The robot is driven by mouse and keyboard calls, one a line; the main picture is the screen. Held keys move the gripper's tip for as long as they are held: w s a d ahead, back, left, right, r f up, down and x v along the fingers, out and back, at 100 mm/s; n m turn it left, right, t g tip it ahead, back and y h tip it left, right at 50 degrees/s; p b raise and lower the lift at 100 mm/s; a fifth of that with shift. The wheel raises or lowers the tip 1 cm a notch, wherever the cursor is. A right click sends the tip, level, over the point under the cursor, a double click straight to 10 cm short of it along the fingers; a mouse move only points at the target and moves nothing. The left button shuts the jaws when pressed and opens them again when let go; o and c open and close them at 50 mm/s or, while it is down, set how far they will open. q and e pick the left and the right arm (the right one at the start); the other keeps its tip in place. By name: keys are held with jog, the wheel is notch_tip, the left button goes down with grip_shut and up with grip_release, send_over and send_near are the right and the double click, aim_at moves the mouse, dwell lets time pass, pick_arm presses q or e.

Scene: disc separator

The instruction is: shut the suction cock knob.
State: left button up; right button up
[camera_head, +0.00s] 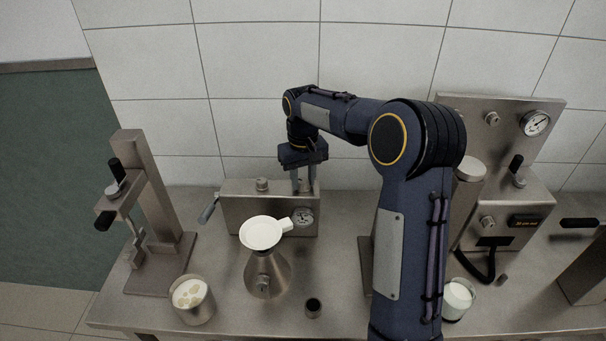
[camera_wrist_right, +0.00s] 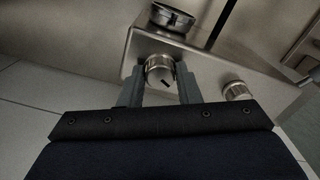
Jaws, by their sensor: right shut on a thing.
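A metal box (camera_head: 240,213) with a round gauge (camera_head: 303,218) on its front stands at the back of the bench. My right gripper (camera_head: 305,187) points down at the right end of its top. In the right wrist view, my right gripper's two fingers are shut on a round ribbed metal knob (camera_wrist_right: 158,70) with a dark mark on its face. My left gripper is not in view.
A white funnel (camera_head: 260,233) sits on a metal conical flask (camera_head: 268,278) in front of the box. A stand (camera_head: 150,205) is at left, a gauge panel (camera_head: 470,120) at right.

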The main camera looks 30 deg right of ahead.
aim_at(303, 181)
jog(key=n+p, duration=0.1)
jog(key=n, duration=0.4)
jog(key=shift+w+r, duration=0.1)
jog(key=shift+n, duration=0.4)
jog(key=o, duration=1)
notch_tip(303, 181, up, 8)
jog(key=shift+f+b, duration=0.1)
jog(key=shift+b, duration=0.25)
